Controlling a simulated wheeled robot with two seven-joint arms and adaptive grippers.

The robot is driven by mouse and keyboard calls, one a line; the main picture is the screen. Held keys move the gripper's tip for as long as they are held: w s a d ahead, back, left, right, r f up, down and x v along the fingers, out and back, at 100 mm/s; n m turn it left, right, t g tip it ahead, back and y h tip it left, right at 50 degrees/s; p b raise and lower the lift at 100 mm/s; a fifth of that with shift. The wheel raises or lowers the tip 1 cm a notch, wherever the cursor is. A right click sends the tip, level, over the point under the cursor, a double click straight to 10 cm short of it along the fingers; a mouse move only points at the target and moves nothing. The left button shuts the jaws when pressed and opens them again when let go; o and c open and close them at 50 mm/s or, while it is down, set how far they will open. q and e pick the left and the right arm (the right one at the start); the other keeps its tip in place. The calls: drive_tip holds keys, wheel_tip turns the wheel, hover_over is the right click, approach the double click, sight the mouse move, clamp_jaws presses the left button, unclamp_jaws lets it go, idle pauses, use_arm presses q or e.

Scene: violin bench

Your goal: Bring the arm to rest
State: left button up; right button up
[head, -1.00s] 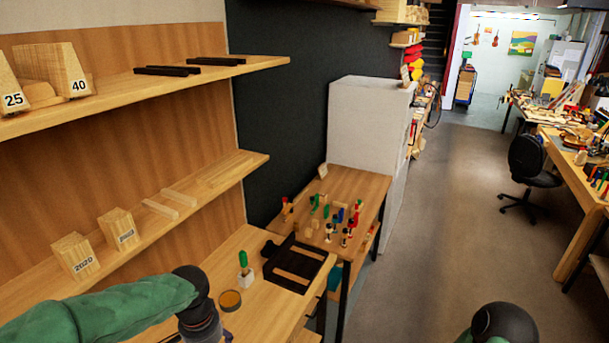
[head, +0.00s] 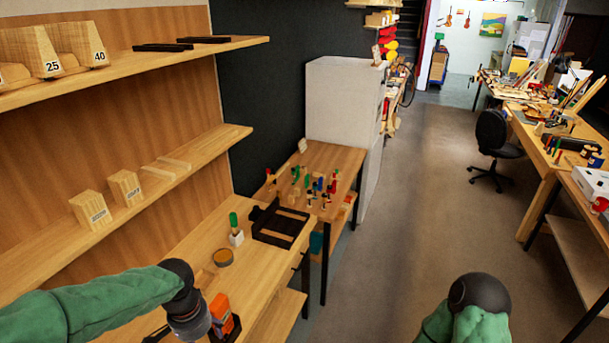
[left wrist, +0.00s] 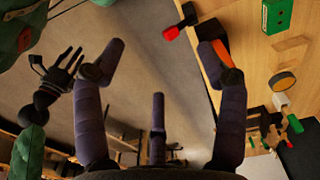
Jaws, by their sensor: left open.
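My left arm in its green sleeve (head: 95,303) comes in from the left in the head view, its dark wrist (head: 187,312) low over the front of the bench (head: 262,265). In the left wrist view the dark fingers of my left gripper (left wrist: 162,62) are spread wide with nothing between them. The right finger overlaps an orange object at the bench edge in that view. My right arm (head: 480,305) shows at the lower right of the head view, over the floor. A small dark hand (left wrist: 68,72), likely my right gripper, shows at the left of the left wrist view; its jaws are unclear.
An orange object (head: 221,307) in a black holder, a round tin (head: 223,257), a green-handled brush (head: 235,228) and a black tray (head: 282,241) are on the bench. Shelves with numbered wooden blocks (head: 89,208) rise at left. The floor (head: 420,210) at right is open.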

use_arm(q)
drive_tip(key=s+d+f+n+h+b, duration=0.1)
drive_tip(key=s+d+f+n+b, duration=0.1)
drive_tip(key=f, duration=1.1)
drive_tip(key=s+d+f+n+h+b, duration=0.1)
drive_tip(key=s+d+f+b, duration=0.3)
drive_tip(key=f, duration=0.9)
drive_tip(key=s+d+f+n+h+b, duration=0.1)
drive_tip(key=s+d+f+n+b, duration=0.2)
drive_tip(key=f, duration=1)
drive_tip(key=s+d, duration=0.2)
drive_tip(key=d, duration=0.3)
drive_tip(key=shift+f+n+h, duration=0.3)
drive_tip(key=shift+n, duration=0.1)
use_arm(e)
wheel_tip(320, 180, down, 9)
drive_tip(key=shift+w, duration=0.2)
